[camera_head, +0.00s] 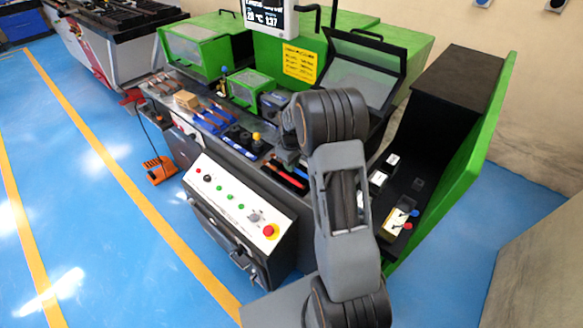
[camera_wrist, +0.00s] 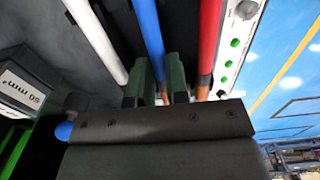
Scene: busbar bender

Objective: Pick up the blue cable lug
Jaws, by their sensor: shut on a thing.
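In the wrist view the blue cable lug (camera_wrist: 148,28) is a long blue rod with a copper-coloured end. It runs between the two green fingers of my gripper (camera_wrist: 158,80). The gripper is shut on it near the copper end. A white cable (camera_wrist: 95,40) lies to the left and a red cable (camera_wrist: 209,40) with a copper end lies to the right, outside the fingers. In the head view my arm hides the gripper and the held lug.
The green bending machine (camera_head: 310,60) stands behind the work surface. A control panel (camera_head: 232,205) with a red button (camera_head: 270,231) is at the front. Black boxes with white labels (camera_head: 378,178) stand right of my arm. A labelled box (camera_wrist: 25,88) is left in the wrist view.

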